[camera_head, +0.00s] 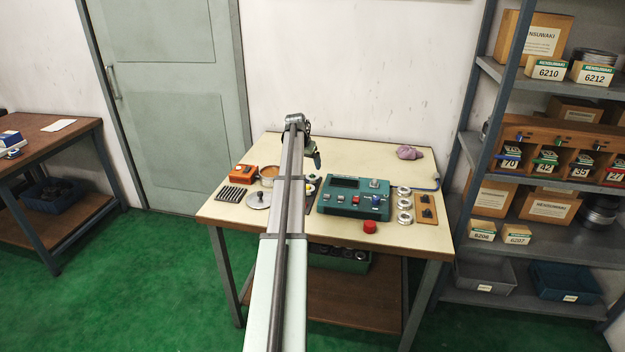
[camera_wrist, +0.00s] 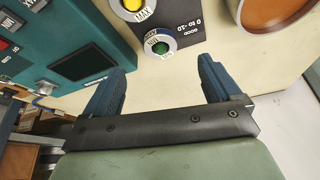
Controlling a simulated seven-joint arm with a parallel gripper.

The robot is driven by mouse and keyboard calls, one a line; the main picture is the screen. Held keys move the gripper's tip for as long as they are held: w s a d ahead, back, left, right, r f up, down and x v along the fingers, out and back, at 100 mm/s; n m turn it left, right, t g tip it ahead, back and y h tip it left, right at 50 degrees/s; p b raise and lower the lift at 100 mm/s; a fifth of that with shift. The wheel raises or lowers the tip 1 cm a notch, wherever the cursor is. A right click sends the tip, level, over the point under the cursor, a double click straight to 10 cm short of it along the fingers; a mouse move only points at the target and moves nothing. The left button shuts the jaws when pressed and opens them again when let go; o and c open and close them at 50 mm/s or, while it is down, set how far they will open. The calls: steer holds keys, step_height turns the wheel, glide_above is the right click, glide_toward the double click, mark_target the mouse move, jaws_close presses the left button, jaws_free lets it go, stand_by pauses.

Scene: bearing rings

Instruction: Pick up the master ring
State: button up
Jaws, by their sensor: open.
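Several silvery rings lie in a column on the table (camera_head: 380,158), right of the teal gauge box, with one ring at the back (camera_head: 404,191), one in the middle (camera_head: 404,204) and one in front (camera_head: 405,217). I cannot tell which thing, if any of these, is the master ring. My gripper (camera_head: 316,160) is above the table behind the gauge box, partly hidden by my arm. In the wrist view my gripper (camera_wrist: 162,68) has its blue fingers spread apart, with nothing between them.
The teal gauge box (camera_head: 352,198) also shows in the wrist view (camera_wrist: 85,55), beside a dark lamp plate (camera_wrist: 180,15). A red knob (camera_head: 369,227), brown tool block (camera_head: 426,209), purple cloth (camera_head: 409,152) and round tan pan (camera_head: 268,172) are on the table. A loaded shelf (camera_head: 530,228) stands right.

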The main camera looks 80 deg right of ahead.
mark_target(312, 175)
steer(key=x, duration=0.4)
steer(key=shift+d, duration=0.15)
steer(key=shift+d+x, duration=0.1)
steer(key=shift+x, duration=1.2)
steer(key=shift+d+x, duration=0.15)
steer(key=shift+x, duration=1.2)
steer(key=shift+s+r, duration=0.15)
steer(key=shift+r, duration=0.05)
steer(key=c, duration=1.3)
